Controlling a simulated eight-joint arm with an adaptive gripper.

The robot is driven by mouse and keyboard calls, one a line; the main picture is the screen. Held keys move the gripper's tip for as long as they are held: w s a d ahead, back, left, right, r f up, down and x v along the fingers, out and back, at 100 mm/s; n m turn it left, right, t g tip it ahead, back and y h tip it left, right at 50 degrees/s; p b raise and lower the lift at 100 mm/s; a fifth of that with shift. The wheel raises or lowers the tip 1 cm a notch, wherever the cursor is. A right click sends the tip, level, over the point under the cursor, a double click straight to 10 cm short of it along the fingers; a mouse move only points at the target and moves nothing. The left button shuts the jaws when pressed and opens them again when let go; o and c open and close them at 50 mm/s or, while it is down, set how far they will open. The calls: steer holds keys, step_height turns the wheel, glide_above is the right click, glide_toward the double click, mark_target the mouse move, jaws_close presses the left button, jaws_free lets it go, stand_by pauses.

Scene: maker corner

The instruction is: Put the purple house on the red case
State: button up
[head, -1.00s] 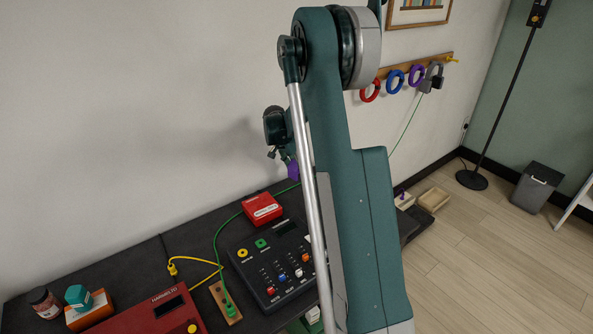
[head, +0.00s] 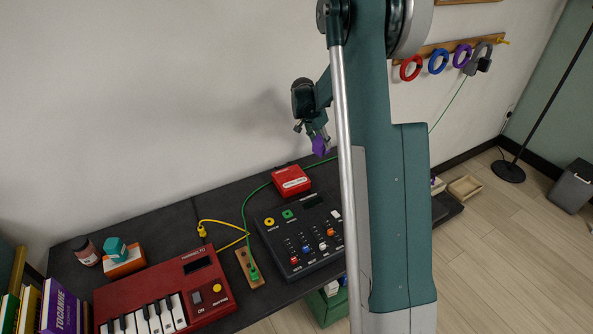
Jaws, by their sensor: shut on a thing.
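The purple house (head: 320,147) is held by my gripper (head: 318,137) in the head view, above and a little to the right of the red case. My gripper is shut on the house and points downward. The house is apart from the case in the picture; its exact height over the table is hard to tell. The red case (head: 291,181) lies flat on the dark table near the wall, with its top clear. My own arm stands in front, just right of the house and case.
A black control box (head: 300,238) with coloured knobs sits in front of the case. A green cable (head: 246,214) runs along the case's left and back. A red keyboard (head: 166,290), an orange box (head: 124,263) and books (head: 62,306) stand further left. Bare table lies left of the cables.

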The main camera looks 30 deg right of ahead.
step_height(320, 180, up, 4)
steer(key=n+p, duration=0.2)
steer(key=p, duration=0.1)
glide_above(291, 176)
steer(key=shift+a+r+t, duration=0.1)
steer(key=shift+r+t, duration=0.05)
steer(key=shift+t, duration=0.25)
step_height(291, 176, down, 6)
steer(key=shift+b, duration=0.35)
steer(key=shift+f, duration=0.2)
steer(key=shift+f, duration=1.8)
steer(key=shift+f+b, duration=0.15)
steer(key=shift+b, duration=0.25)
steer(key=o, duration=0.5)
steer(key=shift+c, duration=0.2)
steer(key=o, duration=0.4)
steer(key=shift+o, duration=0.2)
